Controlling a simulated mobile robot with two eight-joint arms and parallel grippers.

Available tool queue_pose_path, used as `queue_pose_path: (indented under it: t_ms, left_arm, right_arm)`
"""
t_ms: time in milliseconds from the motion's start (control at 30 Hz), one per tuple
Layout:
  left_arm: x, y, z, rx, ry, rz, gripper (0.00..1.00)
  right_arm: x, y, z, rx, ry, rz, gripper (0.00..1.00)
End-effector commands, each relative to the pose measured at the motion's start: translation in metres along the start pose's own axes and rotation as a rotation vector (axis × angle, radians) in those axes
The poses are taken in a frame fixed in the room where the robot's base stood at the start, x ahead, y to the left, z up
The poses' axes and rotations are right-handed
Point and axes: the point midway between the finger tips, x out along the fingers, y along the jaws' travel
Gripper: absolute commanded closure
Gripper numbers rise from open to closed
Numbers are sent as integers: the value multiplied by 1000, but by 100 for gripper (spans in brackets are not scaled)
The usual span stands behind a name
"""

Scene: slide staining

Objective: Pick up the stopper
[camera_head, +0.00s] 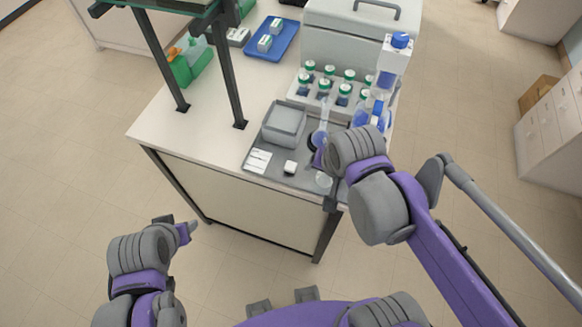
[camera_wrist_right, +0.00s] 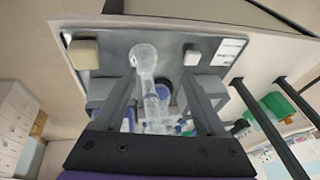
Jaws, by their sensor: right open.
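A clear glass piece with a round end (camera_wrist_right: 145,56), which looks like the stopper, shows between the fingers in the right wrist view. Its round end shows near the tray's front edge in the head view (camera_head: 323,181). My right gripper (camera_wrist_right: 160,82) is open, with one finger on each side of the glass and no clear contact. In the head view the right gripper (camera_head: 325,176) is over the tray's front right, and its wrist hides part of the tray. A clear vessel with a narrow neck (camera_head: 321,135) stands behind. My left gripper (camera_head: 180,229) is off the table at lower left.
The grey tray (camera_head: 226,158) also holds a grey box (camera_head: 284,124), a white label (camera_head: 258,160) and a small white block (camera_head: 290,168). A rack of green-capped bottles (camera_head: 300,88) and a blue-capped bottle (camera_head: 398,52) stand behind. The table's left front is clear.

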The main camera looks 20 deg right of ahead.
Motion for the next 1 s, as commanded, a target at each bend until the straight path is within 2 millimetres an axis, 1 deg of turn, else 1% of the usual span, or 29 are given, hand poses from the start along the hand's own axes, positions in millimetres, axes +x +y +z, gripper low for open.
queue_pose_path:
  t_ms: [33,300,400,500,600,733,1000]
  left_arm:
    - [8,0,10,0,-9,0,48]
    - [26,0,31,0,-27,0,48]
    - [32,0,36,0,-31,0,48]
    - [35,0,40,0,-34,0,48]
    - [37,0,42,0,-36,0,48]
    - [38,0,43,0,-36,0,48]
    - [41,0,46,0,-39,0,48]
  right_arm:
    - [3,-8,-4,136,-34,22,28]
    - [6,-54,-30,923,-123,205,28]
    - [8,-69,-37,1168,-118,280,28]
    - [10,-80,-42,1357,-101,343,28]
    - [12,-87,-45,1483,-83,386,28]
    - [17,-90,-45,1560,-69,411,28]
    - [55,-82,-33,1573,-66,414,28]
